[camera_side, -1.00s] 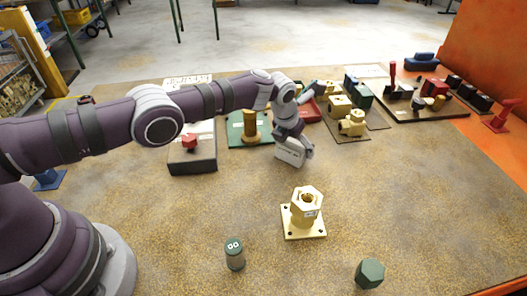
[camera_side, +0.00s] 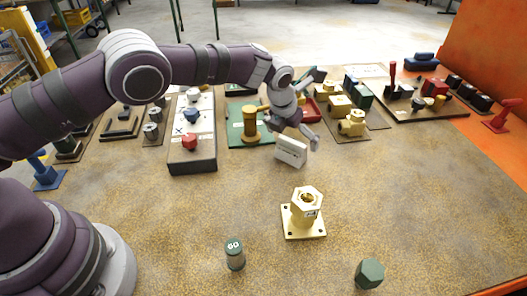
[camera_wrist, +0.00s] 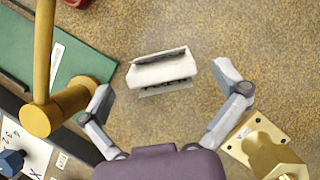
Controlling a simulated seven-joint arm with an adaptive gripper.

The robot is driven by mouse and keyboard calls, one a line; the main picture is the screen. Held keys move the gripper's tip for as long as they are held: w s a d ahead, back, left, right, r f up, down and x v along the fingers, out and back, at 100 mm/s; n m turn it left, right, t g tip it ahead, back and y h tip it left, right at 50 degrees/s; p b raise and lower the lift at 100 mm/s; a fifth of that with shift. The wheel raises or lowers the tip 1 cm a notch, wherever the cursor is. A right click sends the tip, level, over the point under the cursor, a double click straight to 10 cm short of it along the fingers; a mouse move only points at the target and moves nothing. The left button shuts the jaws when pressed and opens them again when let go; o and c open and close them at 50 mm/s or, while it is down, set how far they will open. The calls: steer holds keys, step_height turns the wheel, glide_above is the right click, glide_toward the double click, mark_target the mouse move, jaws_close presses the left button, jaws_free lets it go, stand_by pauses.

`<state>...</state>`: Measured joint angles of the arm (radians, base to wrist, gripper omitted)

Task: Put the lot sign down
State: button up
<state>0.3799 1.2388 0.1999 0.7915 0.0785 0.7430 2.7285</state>
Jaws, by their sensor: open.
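The lot sign (camera_side: 291,152), a small white folded tent-shaped card, stands on the brown speckled bench top (camera_side: 200,215). In the wrist view the sign (camera_wrist: 162,70) lies ahead of my gripper, its dark markings too small to read. My gripper (camera_side: 293,130) is above the sign in the side view. In the wrist view my gripper (camera_wrist: 170,92) has its fingers spread wide, one on each side of the sign and apart from it. Nothing is between the fingers in their grip.
A brass hex fitting on a square plate (camera_side: 303,212) stands in front of the sign. A green board with a brass post (camera_side: 250,122) is to its left, beside a grey control box (camera_side: 192,158). Brass parts (camera_side: 350,123) lie right. A green hex piece (camera_side: 370,273) is near the front.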

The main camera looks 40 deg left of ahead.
mark_target(293, 141)
steer(key=v, duration=0.3)
steer(key=shift+s+r, duration=0.15)
steer(key=shift+r, duration=0.15)
steer(key=s+a+r+n, duration=0.35)
steer(key=r+n, duration=0.25)
steer(key=n, duration=0.2)
steer(key=s+a+r+n, duration=0.3)
steer(key=s+r+n, duration=0.1)
steer(key=r+n, duration=0.25)
steer(key=s+a+n, duration=0.2)
steer(key=s+n, duration=0.6)
steer(key=n, duration=0.2)
steer(key=s+a+r+n+t, duration=0.1)
steer(key=s+a+n, duration=0.1)
steer(key=s+n, duration=0.6)
steer(key=n, duration=0.3)
steer(key=shift+s+a, duration=0.35)
steer(key=shift+a, duration=0.05)
